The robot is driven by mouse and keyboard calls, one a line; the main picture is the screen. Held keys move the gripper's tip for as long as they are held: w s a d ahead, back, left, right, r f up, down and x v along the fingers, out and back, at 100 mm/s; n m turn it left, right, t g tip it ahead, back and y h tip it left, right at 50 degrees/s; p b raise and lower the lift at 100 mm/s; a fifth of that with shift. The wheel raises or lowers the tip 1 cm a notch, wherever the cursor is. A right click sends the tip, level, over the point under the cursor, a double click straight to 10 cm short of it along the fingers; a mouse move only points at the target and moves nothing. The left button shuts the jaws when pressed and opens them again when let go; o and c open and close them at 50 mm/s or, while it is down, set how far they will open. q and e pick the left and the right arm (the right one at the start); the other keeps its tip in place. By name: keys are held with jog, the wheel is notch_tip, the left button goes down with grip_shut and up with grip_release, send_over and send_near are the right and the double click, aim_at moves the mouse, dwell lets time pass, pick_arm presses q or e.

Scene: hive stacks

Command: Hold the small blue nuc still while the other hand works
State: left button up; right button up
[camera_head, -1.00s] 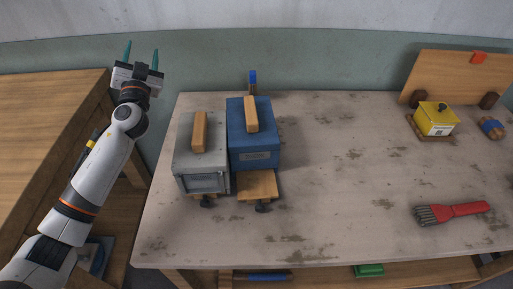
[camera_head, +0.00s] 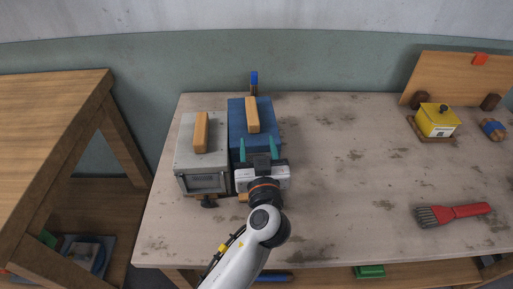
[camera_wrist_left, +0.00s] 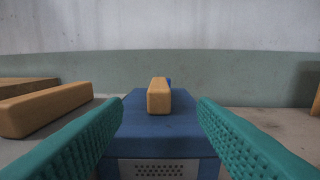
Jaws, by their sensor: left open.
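The small blue nuc (camera_head: 240,115) is a blue box with a wooden bar handle on its lid, standing on the worn table beside a grey box. My left gripper (camera_head: 259,150) is open at its front end, and its teal fingers point toward the back. In the left wrist view the nuc (camera_wrist_left: 140,126) lies ahead, between the two open fingers (camera_wrist_left: 160,125); I cannot tell whether they touch it. My right gripper is not in view.
The grey box (camera_head: 186,157) with a wooden handle stands close at the nuc's left. A blue-topped item (camera_head: 254,80) is behind the nuc. A red brush (camera_head: 452,214) and a yellow box (camera_head: 436,121) are at the right. The table's middle (camera_head: 350,180) is clear.

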aim_at(253, 114)
pick_arm(q)
jog(key=w, duration=0.7)
jog(key=w+a, duration=0.1)
jog(key=w, duration=0.3)
jog(key=shift+w+a, duration=0.1)
jog(key=shift+w, duration=0.1)
jog(key=shift+c, duration=0.5)
grip_shut()
